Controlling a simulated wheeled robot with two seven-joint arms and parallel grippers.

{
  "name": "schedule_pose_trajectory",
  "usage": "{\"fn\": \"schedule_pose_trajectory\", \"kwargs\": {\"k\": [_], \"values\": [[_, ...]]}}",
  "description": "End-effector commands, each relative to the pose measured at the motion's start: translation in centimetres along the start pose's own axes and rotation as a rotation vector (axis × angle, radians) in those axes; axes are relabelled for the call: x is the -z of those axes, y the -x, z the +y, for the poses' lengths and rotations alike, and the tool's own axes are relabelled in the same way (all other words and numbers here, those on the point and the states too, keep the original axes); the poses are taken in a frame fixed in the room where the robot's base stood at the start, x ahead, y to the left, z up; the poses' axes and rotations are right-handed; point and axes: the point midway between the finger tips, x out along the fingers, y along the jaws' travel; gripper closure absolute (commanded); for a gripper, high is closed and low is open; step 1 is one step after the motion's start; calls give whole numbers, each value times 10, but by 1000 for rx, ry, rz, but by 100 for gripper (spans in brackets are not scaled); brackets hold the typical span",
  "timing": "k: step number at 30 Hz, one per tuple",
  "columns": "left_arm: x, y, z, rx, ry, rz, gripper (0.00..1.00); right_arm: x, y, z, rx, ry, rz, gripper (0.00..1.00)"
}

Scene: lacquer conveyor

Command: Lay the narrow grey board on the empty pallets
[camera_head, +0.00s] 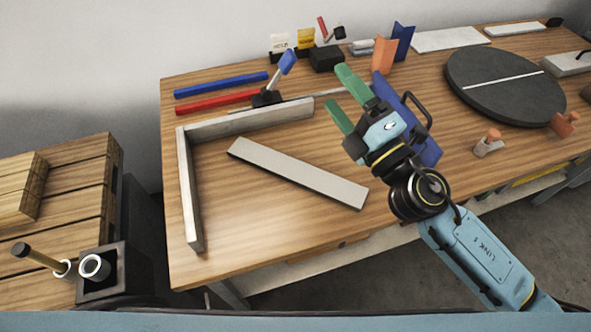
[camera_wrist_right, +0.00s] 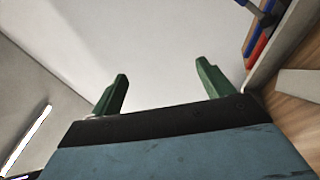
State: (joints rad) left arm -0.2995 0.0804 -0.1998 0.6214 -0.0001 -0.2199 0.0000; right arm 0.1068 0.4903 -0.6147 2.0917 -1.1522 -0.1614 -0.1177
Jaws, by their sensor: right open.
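The narrow grey board (camera_head: 298,172) lies flat and slanted on the wooden table, inside the corner of an L-shaped grey fence. Part of a grey surface, which may be this board, shows at the right edge of the right wrist view (camera_wrist_right: 300,88). Wooden pallets (camera_head: 75,190) stand at the far left, apart from the table. My right gripper (camera_head: 343,94) has green fingers spread apart and empty. It is raised above the table, up and right of the board. The fingers show again in the right wrist view (camera_wrist_right: 160,85). My left gripper is out of view.
The grey fence (camera_head: 189,190) stands up along the table's left side and back. Blue (camera_head: 220,84) and red (camera_head: 215,102) bars lie behind it. A dark turntable (camera_head: 505,85) is at the right. A black holder with tubes (camera_head: 105,268) stands near the pallets. Table around the board is clear.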

Motion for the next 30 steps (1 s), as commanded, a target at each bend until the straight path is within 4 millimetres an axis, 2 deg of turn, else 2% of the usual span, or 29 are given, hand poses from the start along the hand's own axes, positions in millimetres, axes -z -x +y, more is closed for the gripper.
{"fn": "schedule_pose_trajectory", "kwargs": {"k": [1, 3, 5, 6, 8, 12, 16, 19, 30], "values": [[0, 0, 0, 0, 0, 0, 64, 21, -7, 3, -23, 166, 155, 20], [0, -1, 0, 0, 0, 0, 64, 49, -6, -6, -31, 394, 368, 20], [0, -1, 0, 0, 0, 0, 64, 65, 1, -23, -14, 584, 542, 20], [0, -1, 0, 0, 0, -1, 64, 70, 7, -38, 9, 707, 651, 20], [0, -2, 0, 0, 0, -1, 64, 70, 19, -62, 56, 874, 799, 20], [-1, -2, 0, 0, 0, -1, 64, 42, 45, -109, 197, 1177, 1054, 20], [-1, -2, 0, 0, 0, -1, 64, 14, 60, -132, 304, 1330, 1182, 20], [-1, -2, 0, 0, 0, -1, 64, 6, 65, -142, 345, 1377, 1223, 20], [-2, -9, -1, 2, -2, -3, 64, 32, 40, -195, 352, 1385, 1231, 20]]}}
